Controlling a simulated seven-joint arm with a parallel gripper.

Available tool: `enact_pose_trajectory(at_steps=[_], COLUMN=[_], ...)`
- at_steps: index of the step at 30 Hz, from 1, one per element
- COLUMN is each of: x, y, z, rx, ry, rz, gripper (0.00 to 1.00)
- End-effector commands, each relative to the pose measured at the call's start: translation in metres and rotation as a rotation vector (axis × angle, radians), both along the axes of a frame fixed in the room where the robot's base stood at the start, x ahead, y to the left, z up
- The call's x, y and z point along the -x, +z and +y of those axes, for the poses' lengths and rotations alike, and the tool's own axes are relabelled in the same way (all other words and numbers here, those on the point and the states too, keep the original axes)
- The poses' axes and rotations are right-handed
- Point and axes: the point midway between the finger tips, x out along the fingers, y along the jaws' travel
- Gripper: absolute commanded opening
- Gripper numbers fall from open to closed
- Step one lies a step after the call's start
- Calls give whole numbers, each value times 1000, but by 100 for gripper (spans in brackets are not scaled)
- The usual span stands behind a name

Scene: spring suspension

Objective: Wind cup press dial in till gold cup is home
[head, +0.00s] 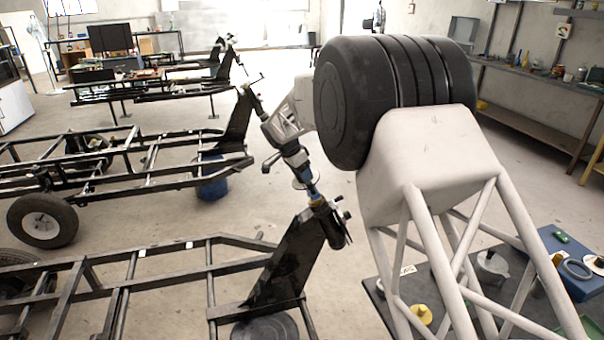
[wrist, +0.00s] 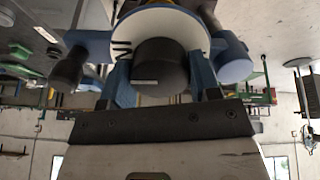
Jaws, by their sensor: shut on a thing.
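My gripper (head: 298,166) is at the top of a slanted strut assembly, left of centre in the head view. In the wrist view its blue fingers (wrist: 160,82) stand on both sides of a dark round dial (wrist: 160,62) with a pale mark, and are shut on it. A white disc (wrist: 188,22) lies behind the dial and shows edge-on in the head view (head: 303,186). A small gold band (head: 316,201), probably the gold cup, shows below blue parts on the strut; its seating is too small to tell. A dark-ended handle (wrist: 68,66) juts out left.
A black frame rail with an upright plate (head: 290,255) stands beneath the strut. More black frames (head: 110,160) lie behind. A dark bench (head: 400,320) at lower right holds a yellow piece (head: 421,314), a grey pot (head: 491,268) and a blue tray (head: 580,285).

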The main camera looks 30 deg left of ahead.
Motion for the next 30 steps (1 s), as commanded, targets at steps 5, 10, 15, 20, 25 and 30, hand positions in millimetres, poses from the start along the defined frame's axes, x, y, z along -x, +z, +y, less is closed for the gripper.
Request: enact_pose_trajectory(at_steps=[5,10,15,20,25,30], x=[0,0,0,0,0,0], y=[0,0,0,0,0,0], z=[0,0,0,0,0,0], rx=[-33,-54,-64,-66,-66,-66], ry=[-113,-184,-217,-223,-222,-222], rz=[-33,-54,-64,-66,-66,-66], gripper=[33,33,33,33,33,72])
